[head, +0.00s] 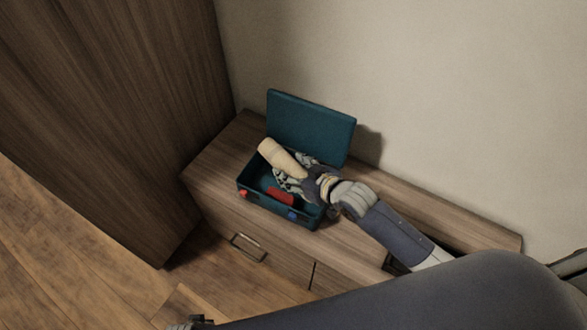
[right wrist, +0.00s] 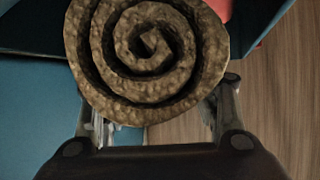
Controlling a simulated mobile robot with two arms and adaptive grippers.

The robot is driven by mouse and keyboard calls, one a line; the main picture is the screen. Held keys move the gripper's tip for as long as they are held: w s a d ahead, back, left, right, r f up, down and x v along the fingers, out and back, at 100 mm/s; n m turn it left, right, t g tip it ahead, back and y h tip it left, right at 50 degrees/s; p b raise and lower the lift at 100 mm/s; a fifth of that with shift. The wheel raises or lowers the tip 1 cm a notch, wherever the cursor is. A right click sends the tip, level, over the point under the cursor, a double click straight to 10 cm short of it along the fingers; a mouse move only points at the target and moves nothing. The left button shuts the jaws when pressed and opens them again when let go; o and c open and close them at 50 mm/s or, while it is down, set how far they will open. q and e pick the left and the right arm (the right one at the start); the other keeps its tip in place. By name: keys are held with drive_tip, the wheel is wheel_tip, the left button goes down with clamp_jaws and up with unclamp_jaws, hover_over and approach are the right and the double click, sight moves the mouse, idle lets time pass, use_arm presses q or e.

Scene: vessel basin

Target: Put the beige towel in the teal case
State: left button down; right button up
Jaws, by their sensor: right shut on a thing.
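The beige towel (head: 280,157) is a tight roll. In the right wrist view its spiral end (right wrist: 148,45) faces me. My right gripper (head: 290,178) is shut on the towel; its fingers also show in the right wrist view (right wrist: 155,115), either side of the roll. The teal case (head: 255,197) stands on the cabinet with its lid (head: 311,125) raised at the back. The towel is over the open case, tilted up towards the lid. I cannot tell whether it touches the case.
A red thing (head: 280,197) lies inside the case. The wooden cabinet top (head: 408,205) is clear to the right. A tall dark wooden panel (head: 120,110) stands to the left, and a pale wall (head: 440,90) rises behind.

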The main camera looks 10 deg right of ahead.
use_arm(q)
drive_tip(key=shift+w+r, duration=0.2)
drive_tip(key=shift+w, duration=0.05)
use_arm(e)
drive_tip(key=shift+f, duration=0.45)
drive_tip(key=o, duration=1.1)
use_arm(q)
drive_tip(key=shift+w+r, duration=0.15)
drive_tip(key=shift+r, duration=0.05)
use_arm(e)
drive_tip(key=shift+r, duration=0.8)
drive_tip(key=p+v, duration=0.1)
drive_tip(key=v, duration=0.6)
drive_tip(key=shift+s+d+f+p, duration=0.1)
drive_tip(key=shift+s+p, duration=0.15)
drive_tip(key=shift+p, duration=0.15)
use_arm(q)
drive_tip(key=s+f, duration=0.5)
drive_tip(key=shift+a, duration=0.3)
